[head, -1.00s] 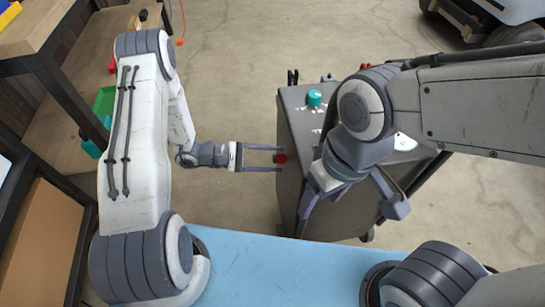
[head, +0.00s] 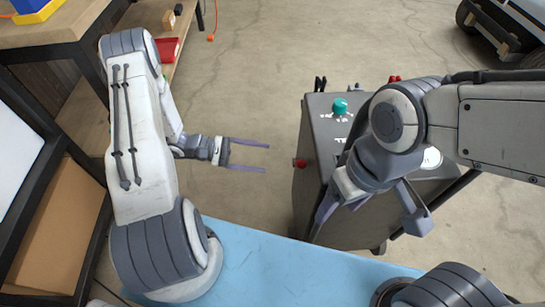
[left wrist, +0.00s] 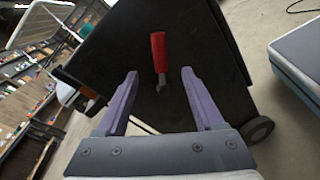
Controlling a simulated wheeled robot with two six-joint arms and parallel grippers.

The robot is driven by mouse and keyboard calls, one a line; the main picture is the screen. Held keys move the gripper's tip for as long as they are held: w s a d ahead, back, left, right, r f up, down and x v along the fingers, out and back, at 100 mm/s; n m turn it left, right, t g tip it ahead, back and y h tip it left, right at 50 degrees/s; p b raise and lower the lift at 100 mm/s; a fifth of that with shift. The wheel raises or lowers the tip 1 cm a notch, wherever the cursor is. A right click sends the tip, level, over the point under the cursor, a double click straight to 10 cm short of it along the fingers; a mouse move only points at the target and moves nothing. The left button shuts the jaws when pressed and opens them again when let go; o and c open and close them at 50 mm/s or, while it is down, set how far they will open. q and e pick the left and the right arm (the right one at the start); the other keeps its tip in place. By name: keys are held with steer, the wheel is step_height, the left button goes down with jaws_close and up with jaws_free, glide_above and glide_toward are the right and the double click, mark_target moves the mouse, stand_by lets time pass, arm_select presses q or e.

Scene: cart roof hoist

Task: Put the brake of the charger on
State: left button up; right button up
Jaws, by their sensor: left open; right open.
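The charger (head: 312,125) is a dark grey cart with a teal knob (head: 340,107) on its top. A red-gripped lever (head: 300,163) sticks out of its left side; I take it for the brake. In the left wrist view the lever (left wrist: 158,52) has its red grip up and a grey shank below, on the dark side panel. My left gripper (head: 266,158) is open and empty, its fingertips pointing at the lever with a gap between. In its wrist view the lever shows between and beyond the fingertips. My right gripper (head: 338,215) is open by the charger's near top edge, partly hiding it.
A shelf with a red bin (head: 166,50) stands at the left. A wheeled vehicle (head: 510,25) is at the top right. Bare concrete floor (head: 255,80) lies between the shelf and the charger. A charger wheel (left wrist: 258,130) shows in the left wrist view.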

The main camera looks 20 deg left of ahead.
arm_select(q)
steer(key=shift+s+a, duration=0.1)
steer(key=shift+a, duration=0.15)
